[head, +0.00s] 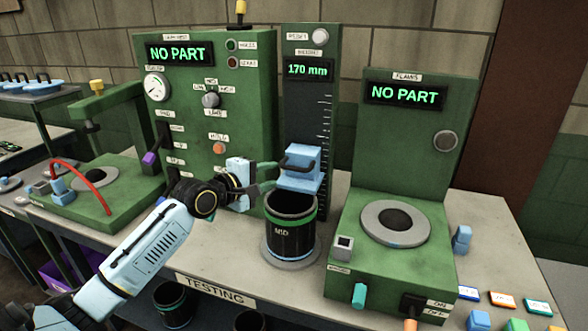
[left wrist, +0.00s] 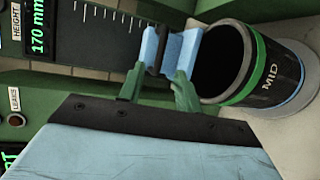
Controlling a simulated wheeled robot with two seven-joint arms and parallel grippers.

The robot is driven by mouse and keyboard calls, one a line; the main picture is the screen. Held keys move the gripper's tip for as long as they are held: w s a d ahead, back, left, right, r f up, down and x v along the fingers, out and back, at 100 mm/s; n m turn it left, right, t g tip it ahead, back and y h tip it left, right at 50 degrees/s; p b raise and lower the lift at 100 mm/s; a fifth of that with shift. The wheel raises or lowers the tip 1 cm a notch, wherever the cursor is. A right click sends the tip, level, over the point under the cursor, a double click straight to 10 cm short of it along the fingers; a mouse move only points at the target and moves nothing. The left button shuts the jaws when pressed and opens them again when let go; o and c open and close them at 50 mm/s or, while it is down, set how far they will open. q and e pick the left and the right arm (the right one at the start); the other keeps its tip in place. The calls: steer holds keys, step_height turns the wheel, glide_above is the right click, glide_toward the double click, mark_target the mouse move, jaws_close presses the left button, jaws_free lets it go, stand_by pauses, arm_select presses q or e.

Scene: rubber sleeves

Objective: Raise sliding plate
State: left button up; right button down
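The sliding plate is a light blue block (head: 301,181) with a dark handle (head: 303,160), on the dark height gauge with a white scale. It sits at the top of a black sleeve (head: 291,237) marked MID with a green band; I cannot tell whether they touch. My left gripper (head: 272,180) is just left of the handle. In the left wrist view its green fingers (left wrist: 159,75) are apart, with the plate (left wrist: 182,50) and its handle (left wrist: 160,42) just ahead of the gap. I see no firm grip. My right gripper is out of view.
The gauge display (head: 308,70) reads 170 mm. A green machine (head: 225,100) reading NO PART stands behind my left arm. A green FLAWS station (head: 400,240) with a grey ring stands close on the right. Colored tags and blocks lie at the bench's right end.

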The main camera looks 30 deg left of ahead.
mark_target(292, 169)
arm_select(q)
steer(key=x, duration=0.9)
steer(key=shift+w+f, duration=0.15)
steer(key=shift+w, duration=0.25)
jaws_close()
